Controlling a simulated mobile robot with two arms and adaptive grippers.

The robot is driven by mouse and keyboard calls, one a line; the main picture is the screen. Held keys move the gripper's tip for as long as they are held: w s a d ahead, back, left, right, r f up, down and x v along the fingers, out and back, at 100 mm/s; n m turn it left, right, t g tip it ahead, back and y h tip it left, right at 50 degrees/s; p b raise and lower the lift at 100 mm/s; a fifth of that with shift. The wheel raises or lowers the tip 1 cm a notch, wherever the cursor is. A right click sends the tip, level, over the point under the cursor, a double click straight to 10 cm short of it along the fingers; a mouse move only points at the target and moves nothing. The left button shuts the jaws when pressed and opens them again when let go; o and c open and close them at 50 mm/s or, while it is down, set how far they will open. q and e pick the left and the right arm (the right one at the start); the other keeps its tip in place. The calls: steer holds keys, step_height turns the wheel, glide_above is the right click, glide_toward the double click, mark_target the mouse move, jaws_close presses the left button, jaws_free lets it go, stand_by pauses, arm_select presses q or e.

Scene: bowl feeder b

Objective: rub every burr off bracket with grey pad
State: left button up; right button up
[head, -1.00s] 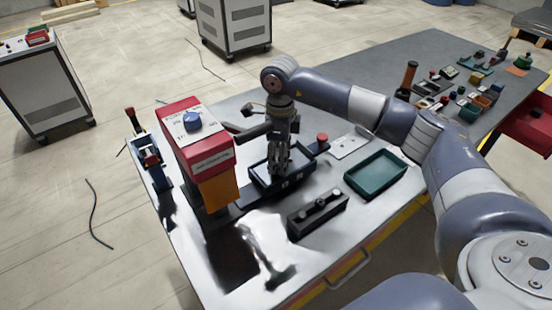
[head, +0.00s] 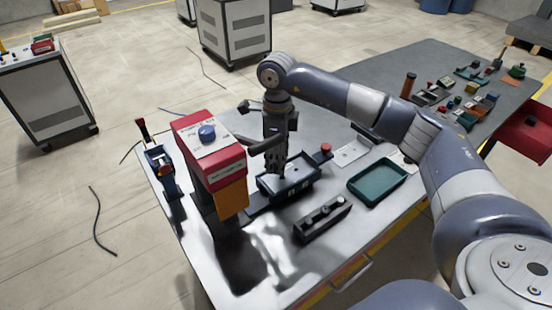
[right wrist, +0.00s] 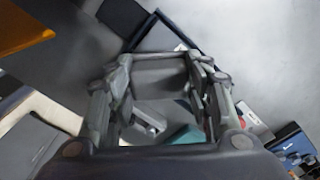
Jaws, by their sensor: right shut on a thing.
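My right gripper (head: 278,172) is over the left part of a dark tray (head: 312,188) on the light table. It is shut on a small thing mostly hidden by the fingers. In the right wrist view a grey piece (right wrist: 160,75) shows between the fingers, which I take for the grey pad. The tray floor looks pale, with a small dark spot on it. I cannot make out the bracket or any burrs for certain. My left gripper is not in view.
A red machine (head: 210,150) with a blue knob and orange front stands left of the tray. A black block with silver knobs (head: 322,218) is in front. A green tray (head: 378,180) lies to the right. A blue clamp-like device (head: 160,170) stands at the left edge.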

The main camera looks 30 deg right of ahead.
step_height(320, 180, up, 2)
steer(key=shift+r+p, duration=0.15)
steer(key=shift+p, duration=0.35)
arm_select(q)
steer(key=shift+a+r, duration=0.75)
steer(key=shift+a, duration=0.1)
arm_select(e)
steer(key=shift+r, duration=0.1)
steer(key=shift+r+p, duration=1.95)
steer(key=shift+r, duration=1.05)
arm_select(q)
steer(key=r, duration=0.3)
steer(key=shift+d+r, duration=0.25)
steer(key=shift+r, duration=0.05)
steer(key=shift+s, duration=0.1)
arm_select(e)
steer(key=shift+f, duration=0.1)
